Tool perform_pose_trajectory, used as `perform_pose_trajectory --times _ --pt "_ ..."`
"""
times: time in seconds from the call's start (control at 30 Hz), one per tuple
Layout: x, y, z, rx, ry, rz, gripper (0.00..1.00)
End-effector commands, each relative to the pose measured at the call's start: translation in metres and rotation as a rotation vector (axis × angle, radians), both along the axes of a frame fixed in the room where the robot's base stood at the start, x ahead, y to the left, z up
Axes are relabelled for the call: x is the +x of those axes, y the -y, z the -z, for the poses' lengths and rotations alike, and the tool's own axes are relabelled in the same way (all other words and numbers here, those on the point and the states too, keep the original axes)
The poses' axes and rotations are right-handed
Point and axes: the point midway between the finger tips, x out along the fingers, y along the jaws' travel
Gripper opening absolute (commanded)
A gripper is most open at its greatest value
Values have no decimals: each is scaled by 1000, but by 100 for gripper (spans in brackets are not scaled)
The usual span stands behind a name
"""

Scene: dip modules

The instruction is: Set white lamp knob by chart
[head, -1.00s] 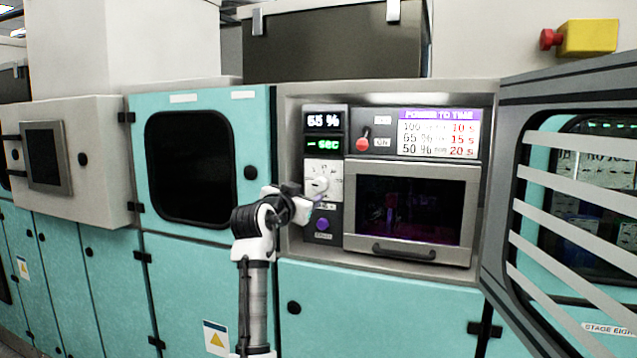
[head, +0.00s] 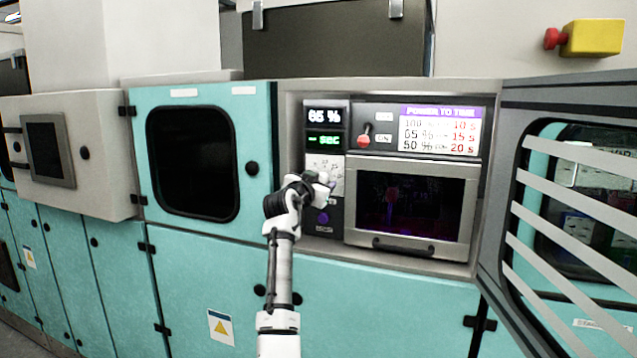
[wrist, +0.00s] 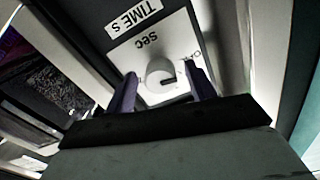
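The white lamp knob (wrist: 160,76) sits on a white dial plate labelled "TIME S" and "sec" in the wrist view. The plate also shows in the head view (head: 322,166), where my gripper (head: 322,184) hides the knob. In the wrist view my gripper's purple fingers (wrist: 163,88) stand open on either side of the knob, with a visible gap at each side. The chart (head: 439,131), headed "POWER TO TIME", pairs 100 % with 10 s, 65 % with 15 s and 50 % with 20 s. The upper display (head: 323,116) reads 65 %. The green display (head: 323,140) shows a dash and "sec".
A red-tipped toggle switch (head: 364,138) stands right of the displays. A purple button (head: 323,217) is below the dial. A dark-windowed oven door (head: 418,254) with a handle is at the right. The slatted guard door (head: 497,215) stands open farther right.

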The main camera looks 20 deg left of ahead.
Motion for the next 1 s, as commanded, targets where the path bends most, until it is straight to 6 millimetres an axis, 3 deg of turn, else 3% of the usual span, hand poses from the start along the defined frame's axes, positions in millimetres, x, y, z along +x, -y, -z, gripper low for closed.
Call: perform_pose_trajectory --times 0.03,0.33,0.67,1.0 --pt "0 0 0 0 0 0 49" --pt "0 0 0 -1 0 0 11" --pt "0 0 0 49 2 0 11" --pt "0 -1 1 288 10 0 11"
